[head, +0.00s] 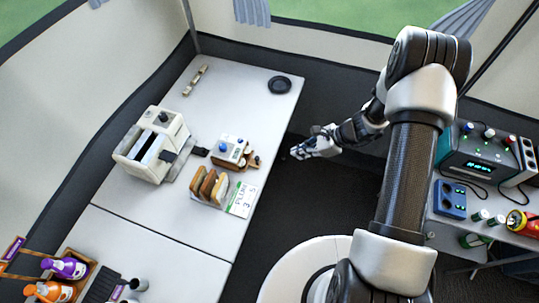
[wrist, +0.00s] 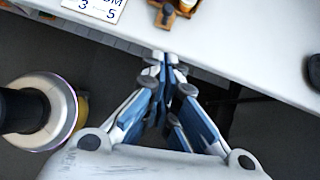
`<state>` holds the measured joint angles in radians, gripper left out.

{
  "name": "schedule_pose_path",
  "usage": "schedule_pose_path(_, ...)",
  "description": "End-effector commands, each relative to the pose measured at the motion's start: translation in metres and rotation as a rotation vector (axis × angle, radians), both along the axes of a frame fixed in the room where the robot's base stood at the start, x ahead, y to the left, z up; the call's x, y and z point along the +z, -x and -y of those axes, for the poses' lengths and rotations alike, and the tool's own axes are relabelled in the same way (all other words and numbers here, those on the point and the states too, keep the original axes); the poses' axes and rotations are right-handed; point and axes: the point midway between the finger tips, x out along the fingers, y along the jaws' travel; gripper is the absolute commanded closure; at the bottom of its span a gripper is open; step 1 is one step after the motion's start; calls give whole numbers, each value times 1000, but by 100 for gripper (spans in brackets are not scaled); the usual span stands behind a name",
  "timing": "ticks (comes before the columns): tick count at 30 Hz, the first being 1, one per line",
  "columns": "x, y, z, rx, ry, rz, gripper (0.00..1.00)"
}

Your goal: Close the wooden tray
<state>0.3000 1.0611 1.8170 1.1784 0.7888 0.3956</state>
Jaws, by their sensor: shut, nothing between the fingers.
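A small wooden tray or holder (head: 250,161) stands at the right edge of the white table, with small jars and a white labelled item on it. A wooden part of it sticks out towards the table edge. In the wrist view its wooden end (wrist: 178,16) shows at the top, cut off by the frame, so I cannot tell how far open it is. My gripper (head: 292,153) is to the right of the tray, off the table edge and apart from it. In the wrist view the fingers of my gripper (wrist: 160,60) are together and empty, close to the table edge.
A wooden crate (head: 80,262) with bottles is lower left. A side table with devices (head: 485,152) stands right. Dark floor lies between.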

Motion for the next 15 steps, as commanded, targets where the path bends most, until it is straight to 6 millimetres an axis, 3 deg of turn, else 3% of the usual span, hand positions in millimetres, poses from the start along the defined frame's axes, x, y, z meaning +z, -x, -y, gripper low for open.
schedule_pose_path(5,-10,-2,-6,6,-13,17,100)
schedule_pose_path(15,-62,-10,-52,9,-9,16,100)
